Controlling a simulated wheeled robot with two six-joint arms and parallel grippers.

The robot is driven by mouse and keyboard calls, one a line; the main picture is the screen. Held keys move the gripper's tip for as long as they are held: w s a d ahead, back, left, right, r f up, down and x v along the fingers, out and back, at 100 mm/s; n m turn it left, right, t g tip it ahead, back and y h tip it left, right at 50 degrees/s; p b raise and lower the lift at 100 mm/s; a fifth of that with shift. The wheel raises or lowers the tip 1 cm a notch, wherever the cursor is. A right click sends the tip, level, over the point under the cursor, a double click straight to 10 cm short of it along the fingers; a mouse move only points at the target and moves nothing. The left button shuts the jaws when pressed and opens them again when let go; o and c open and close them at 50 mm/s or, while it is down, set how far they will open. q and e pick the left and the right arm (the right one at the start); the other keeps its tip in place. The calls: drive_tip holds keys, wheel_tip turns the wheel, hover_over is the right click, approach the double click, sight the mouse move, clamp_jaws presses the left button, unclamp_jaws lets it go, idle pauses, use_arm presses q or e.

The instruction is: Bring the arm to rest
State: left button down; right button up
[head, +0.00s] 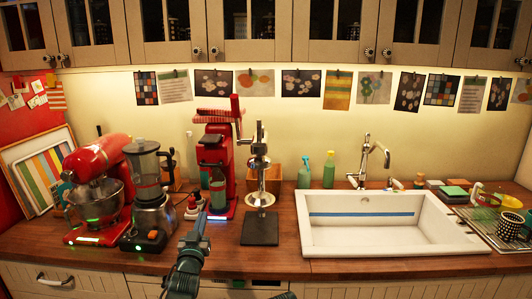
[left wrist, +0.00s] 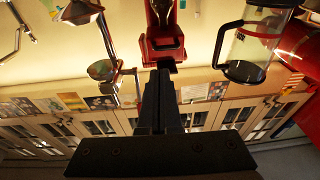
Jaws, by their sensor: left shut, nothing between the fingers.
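My left arm comes up from the bottom of the head view, and its gripper (head: 205,212) is over the counter's front part, in front of the red machine (head: 218,160). In the left wrist view the dark fingers of the left gripper (left wrist: 163,80) are together with nothing between them. That view is upside down; the red machine (left wrist: 163,35) shows beyond the fingertips, and I cannot tell the exact gap. My right gripper does not show.
A dish rack (head: 490,225) stands at right. Cabinets (head: 270,50) hang above.

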use_arm(q)
drive_tip(key=s+d+f+g, duration=0.3)
drive_tip(key=f+g, duration=0.1)
drive_tip(key=f, duration=0.2)
drive_tip(key=s+d+f+m+g, duration=0.1)
drive_tip(key=s+d+f+g, duration=0.2)
drive_tip(key=f, duration=0.3)
drive_tip(key=s+d+f+g, duration=0.2)
drive_tip(key=d+f+g, duration=0.15)
drive_tip(key=f, duration=0.25)
drive_tip(key=s+d+f+m+g, duration=0.1)
drive_tip(key=s+f+g, duration=0.1)
drive_tip(key=s, duration=0.4)
drive_tip(key=s+d+f+m+g+p, duration=0.1)
drive_tip(key=s+f+g, duration=0.1)
drive_tip(key=s+g, duration=0.2)
drive_tip(key=s+d+f+m+g+y, duration=0.1)
drive_tip(key=s+f+g, duration=0.1)
drive_tip(key=s, duration=0.8)
drive_tip(key=shift+d+g, duration=0.4)
drive_tip(key=shift+g, duration=0.45)
